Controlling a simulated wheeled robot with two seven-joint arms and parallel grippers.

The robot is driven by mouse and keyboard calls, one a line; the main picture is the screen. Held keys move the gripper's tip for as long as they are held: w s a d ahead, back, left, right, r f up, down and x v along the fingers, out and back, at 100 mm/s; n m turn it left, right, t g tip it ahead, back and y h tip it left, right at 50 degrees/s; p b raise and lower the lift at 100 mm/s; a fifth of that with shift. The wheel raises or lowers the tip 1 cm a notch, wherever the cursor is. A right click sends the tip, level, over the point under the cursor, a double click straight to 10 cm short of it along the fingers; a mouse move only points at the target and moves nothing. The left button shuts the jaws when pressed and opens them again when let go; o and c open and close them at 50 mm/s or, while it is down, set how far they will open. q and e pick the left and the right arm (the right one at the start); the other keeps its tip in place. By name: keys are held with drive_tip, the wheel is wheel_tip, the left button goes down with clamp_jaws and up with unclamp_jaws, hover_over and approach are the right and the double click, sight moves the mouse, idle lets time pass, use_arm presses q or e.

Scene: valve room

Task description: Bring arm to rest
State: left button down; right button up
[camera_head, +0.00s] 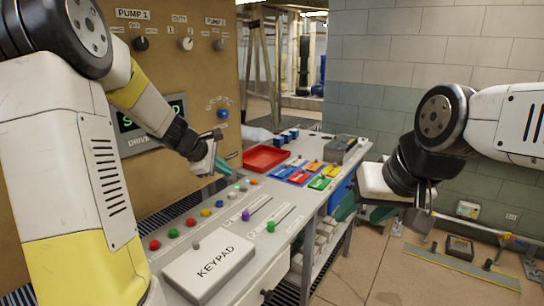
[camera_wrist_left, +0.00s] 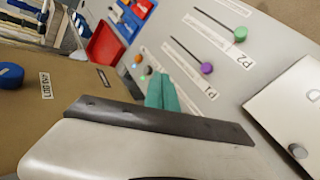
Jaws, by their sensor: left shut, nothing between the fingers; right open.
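My left arm comes in from the left, and its gripper (camera_head: 214,161) hangs in the air in front of the pump panel (camera_head: 175,75), above the console's left part. In the left wrist view its teal fingers (camera_wrist_left: 162,93) lie together with nothing between them, and the console top shows beyond them. My right arm comes in from the right. Its gripper (camera_head: 363,212) is off the console's right side, with teal fingertips apart and partly hidden behind the white hand body. It appears empty.
The console (camera_head: 325,160) carries a red tray (camera_head: 265,158), several coloured blocks, buttons, two sliders and a keypad box (camera_head: 210,262). The purple slider knob (camera_wrist_left: 207,68) and green slider knob (camera_wrist_left: 240,34) show in the left wrist view. Open floor (camera_head: 350,275) lies right of the console.

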use_arm(q)
drive_tip(key=s+d+r+m, duration=0.2)
drive_tip(key=s+m, duration=0.1)
drive_tip(key=s, duration=0.3)
drive_tip(key=s+d+r+m+g, duration=0.1)
drive_tip(key=s+d+r+m, duration=0.15)
drive_tip(key=s+m, duration=0.2)
drive_tip(key=s+d+r+m, duration=0.1)
drive_tip(key=s+r+m, duration=0.2)
drive_tip(key=s, duration=0.3)
drive_tip(key=s+a+m+y, duration=0.2)
drive_tip(key=s+m, duration=0.5)
drive_tip(key=s, duration=0.7)
drive_tip(key=shift+f+g, duration=0.3)
drive_tip(key=shift+f, duration=0.15)
drive_tip(key=shift+d, duration=0.1)
use_arm(e)
drive_tip(key=c, duration=0.3)
use_arm(q)
drive_tip(key=shift+s, duration=0.1)
use_arm(e)
drive_tip(key=shift+s, duration=0.15)
drive_tip(key=shift+c, duration=0.4)
